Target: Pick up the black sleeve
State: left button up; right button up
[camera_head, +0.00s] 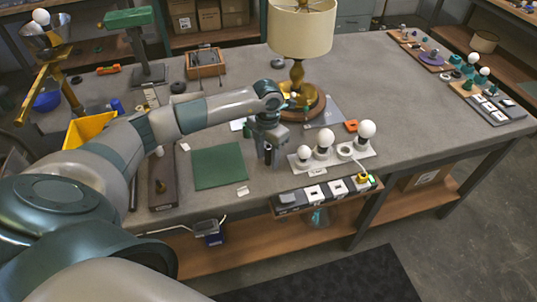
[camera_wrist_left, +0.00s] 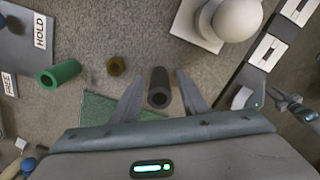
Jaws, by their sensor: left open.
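The black sleeve (camera_wrist_left: 159,88) is a short dark tube with an open end facing the left wrist camera. It lies between the two spread fingers of my left gripper (camera_wrist_left: 161,76), with a visible gap to each finger. In the head view my left gripper (camera_head: 267,150) points down over the table, between the green mat and the white bulb stand. The sleeve cannot be told surely from the dark finger parts there. My right gripper is in neither view.
The green mat (camera_head: 218,167) lies left of my gripper, and the white bulb stand (camera_head: 333,158) is close on its right. A lamp (camera_head: 300,30) stands behind. In the wrist view a green sleeve (camera_wrist_left: 60,74) and a brown ring (camera_wrist_left: 116,66) lie to the left.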

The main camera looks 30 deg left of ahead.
pick_arm(q)
grip_shut()
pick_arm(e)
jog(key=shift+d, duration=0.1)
pick_arm(q)
jog(key=shift+r, duration=0.1)
